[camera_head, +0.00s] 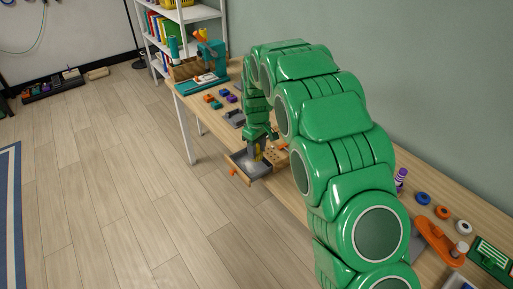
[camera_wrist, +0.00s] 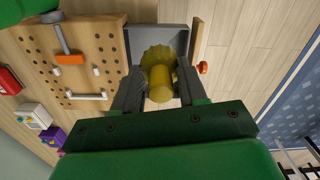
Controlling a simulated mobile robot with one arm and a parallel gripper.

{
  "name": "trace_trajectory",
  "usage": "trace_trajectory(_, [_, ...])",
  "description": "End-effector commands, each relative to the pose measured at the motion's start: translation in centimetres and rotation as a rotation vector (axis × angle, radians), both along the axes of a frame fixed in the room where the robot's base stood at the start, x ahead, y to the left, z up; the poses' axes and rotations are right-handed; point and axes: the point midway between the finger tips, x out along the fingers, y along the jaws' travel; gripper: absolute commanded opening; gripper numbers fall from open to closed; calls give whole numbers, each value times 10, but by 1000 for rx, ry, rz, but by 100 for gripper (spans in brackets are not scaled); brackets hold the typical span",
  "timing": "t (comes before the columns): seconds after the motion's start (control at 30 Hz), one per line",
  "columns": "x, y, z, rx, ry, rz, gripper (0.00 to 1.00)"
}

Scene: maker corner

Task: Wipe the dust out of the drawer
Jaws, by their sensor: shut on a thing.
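The grey drawer (camera_head: 262,168) is pulled out from the workbench, with an orange knob (camera_head: 233,171) on its front. In the wrist view the drawer (camera_wrist: 178,37) lies beyond my fingers, its knob (camera_wrist: 203,67) at the right. My gripper (camera_wrist: 160,78) is shut on a yellow duster (camera_wrist: 157,82), a round handle with a wider scalloped head. In the head view my gripper (camera_head: 256,147) points down over the drawer, with a bit of the yellow duster (camera_head: 259,155) showing. The head hides part of the drawer floor. I cannot make out dust or whether the head touches the floor.
A wooden pegboard (camera_wrist: 85,55) with an orange-handled tool lies beside the drawer. Coloured blocks (camera_head: 217,105) and a teal machine (camera_head: 207,65) stand farther along the bench (camera_head: 188,101). The floor (camera_head: 110,175) left of the bench is clear.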

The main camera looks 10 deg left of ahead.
Motion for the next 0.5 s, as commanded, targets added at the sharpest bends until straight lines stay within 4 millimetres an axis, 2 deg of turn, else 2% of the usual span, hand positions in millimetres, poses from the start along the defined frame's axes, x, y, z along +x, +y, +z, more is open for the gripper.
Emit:
trace_trajectory(0.2, [0,0,-2,0,0,104,0])
trace_trajectory(0.5, [0,0,-16,-1,3,116,0])
